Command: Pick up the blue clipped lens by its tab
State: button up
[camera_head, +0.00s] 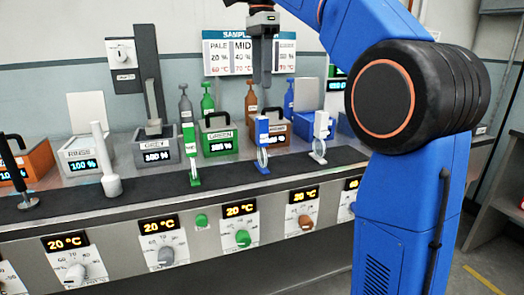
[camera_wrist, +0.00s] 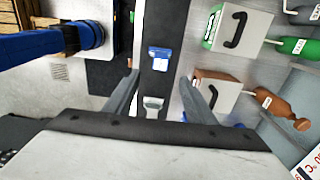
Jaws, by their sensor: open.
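The blue clipped lens (camera_head: 262,143) stands upright on the dark strip along the front of the bench, with a blue tab on top and a ring-like lens below. In the wrist view it shows from above as a blue and white piece (camera_wrist: 160,55). A white clipped lens (camera_head: 320,136) stands to its right; a white piece (camera_wrist: 153,106) shows lower in the wrist view. A green clip (camera_head: 190,155) stands to the left. My gripper (camera_head: 266,84) is open and empty, above the blue clipped lens and apart from it.
Behind the strip stand a grey tank (camera_head: 157,150), a green tank (camera_head: 217,138) and a brown tank (camera_head: 277,128), with handles and bottles near them. A white post (camera_head: 106,160) and a black-handled tool (camera_head: 20,175) stand at left. The strip between the clips is bare.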

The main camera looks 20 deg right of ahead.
aim_at(262, 131)
notch_tip(262, 131, down, 16)
jog(key=shift+d+f, duration=0.1)
jog(key=shift+f, duration=0.15)
grip_shut()
dwell(0.6)
